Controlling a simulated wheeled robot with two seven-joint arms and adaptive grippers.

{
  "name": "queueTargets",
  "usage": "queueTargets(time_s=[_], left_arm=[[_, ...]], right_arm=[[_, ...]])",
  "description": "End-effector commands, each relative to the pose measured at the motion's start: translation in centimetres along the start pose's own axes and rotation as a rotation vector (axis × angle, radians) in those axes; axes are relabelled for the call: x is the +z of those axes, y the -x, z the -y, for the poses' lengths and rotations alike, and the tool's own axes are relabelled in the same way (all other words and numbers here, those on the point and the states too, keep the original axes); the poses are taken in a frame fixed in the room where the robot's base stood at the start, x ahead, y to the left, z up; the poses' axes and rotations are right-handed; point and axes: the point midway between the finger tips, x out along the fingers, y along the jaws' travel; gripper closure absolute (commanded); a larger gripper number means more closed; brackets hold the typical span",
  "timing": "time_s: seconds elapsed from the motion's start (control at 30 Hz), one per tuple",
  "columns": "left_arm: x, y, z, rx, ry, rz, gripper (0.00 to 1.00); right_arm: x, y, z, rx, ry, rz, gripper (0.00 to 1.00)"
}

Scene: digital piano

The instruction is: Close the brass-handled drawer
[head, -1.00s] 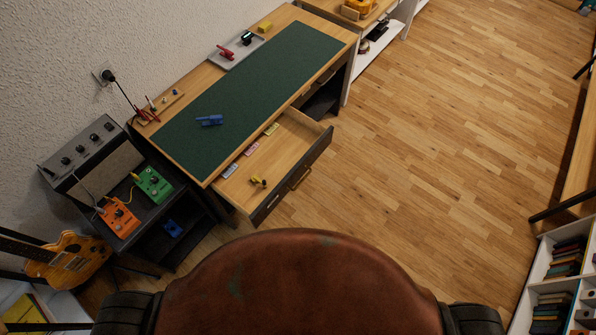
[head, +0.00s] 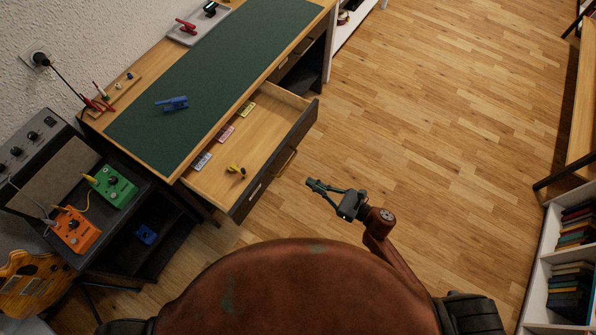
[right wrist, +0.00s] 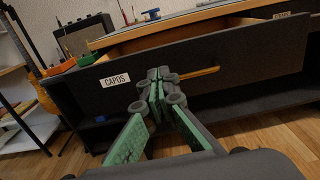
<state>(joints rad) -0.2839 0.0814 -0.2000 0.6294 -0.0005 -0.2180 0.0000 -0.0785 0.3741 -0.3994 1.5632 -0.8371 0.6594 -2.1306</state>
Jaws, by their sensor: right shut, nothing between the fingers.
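The drawer (head: 285,150) under the green-topped bench is pulled out, its dark front facing the floor side. Its brass handle (head: 287,162) runs along the front and also shows in the right wrist view (right wrist: 199,73). Inside lie a yellow item (head: 236,171) and several small coloured labels or packets. My right gripper (head: 313,183) is shut and empty, in front of the drawer front and a little apart from it in the head view. In the right wrist view its fingertips (right wrist: 158,80) cover the handle's left part; contact cannot be told. My left gripper is not in view.
The bench (head: 210,85) holds a blue clamp-like item (head: 172,103) and a grey tray (head: 200,25). A dark stand with orange (head: 75,229) and green (head: 110,188) pedals is at left. Wooden floor (head: 420,130) is clear right of the drawer; a white bookshelf (head: 540,255) stands far right.

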Motion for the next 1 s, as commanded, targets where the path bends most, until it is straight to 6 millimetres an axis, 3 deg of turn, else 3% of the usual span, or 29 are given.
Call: queueTargets(time_s=[0.3, 0.6, 0.8, 1.0], left_arm=[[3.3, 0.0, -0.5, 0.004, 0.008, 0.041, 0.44], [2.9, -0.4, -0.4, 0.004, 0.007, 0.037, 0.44], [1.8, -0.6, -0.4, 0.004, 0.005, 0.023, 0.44], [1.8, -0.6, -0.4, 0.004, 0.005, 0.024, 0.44]], right_arm=[[0.1, -5.9, 0.1, -0.001, -0.004, 0.002, 1.0], [0.0, -11.3, 0.1, -0.003, -0.005, 0.001, 1.0], [-0.1, -13.0, 0.2, -0.004, -0.005, -0.001, 1.0], [0.0, -13.3, 0.2, -0.005, -0.006, -0.001, 1.0]])
